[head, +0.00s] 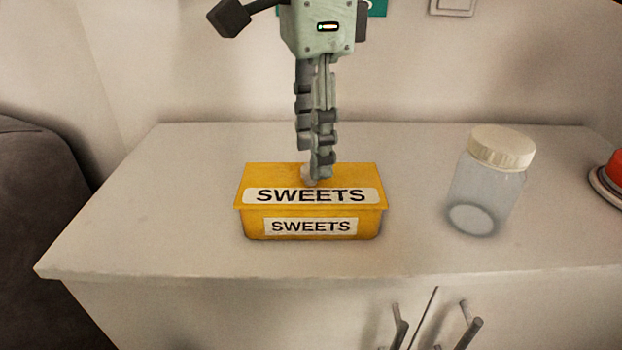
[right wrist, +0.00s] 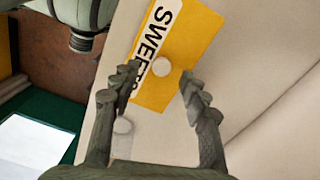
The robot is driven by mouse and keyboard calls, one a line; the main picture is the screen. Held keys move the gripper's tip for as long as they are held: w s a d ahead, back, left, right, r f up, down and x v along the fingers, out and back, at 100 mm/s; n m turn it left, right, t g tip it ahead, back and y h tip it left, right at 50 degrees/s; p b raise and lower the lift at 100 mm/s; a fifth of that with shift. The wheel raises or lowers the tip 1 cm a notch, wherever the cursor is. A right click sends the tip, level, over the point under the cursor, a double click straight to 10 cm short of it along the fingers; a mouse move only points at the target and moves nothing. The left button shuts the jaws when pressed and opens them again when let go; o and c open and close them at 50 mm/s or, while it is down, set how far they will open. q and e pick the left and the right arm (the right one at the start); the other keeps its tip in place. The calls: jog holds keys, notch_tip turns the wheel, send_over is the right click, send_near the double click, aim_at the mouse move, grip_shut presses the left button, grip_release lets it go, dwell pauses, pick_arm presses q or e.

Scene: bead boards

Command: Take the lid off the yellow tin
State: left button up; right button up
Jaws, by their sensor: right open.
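The yellow tin (head: 374,226) stands on the worktop with its yellow lid (head: 258,178) on. Both lid and tin carry SWEETS labels. A pale round knob (head: 307,173) sits on top of the lid, partly hidden by a finger; it also shows in the right wrist view (right wrist: 161,67). My right gripper (head: 318,178) points straight down over the lid. In the right wrist view its open fingers (right wrist: 160,78) stand apart, with the knob appearing between the tips. I cannot tell whether either finger touches it. My left gripper is not in view.
A clear jar (head: 482,192) with a cream lid (head: 502,147) stands to the right of the tin. A red object (head: 613,178) is at the far right edge. The worktop (head: 150,220) is clear left of the tin. A dark sofa-like shape (head: 35,200) is at the left.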

jog(key=shift+w+f, duration=0.1)
jog(key=shift+f, duration=1.3)
grip_shut()
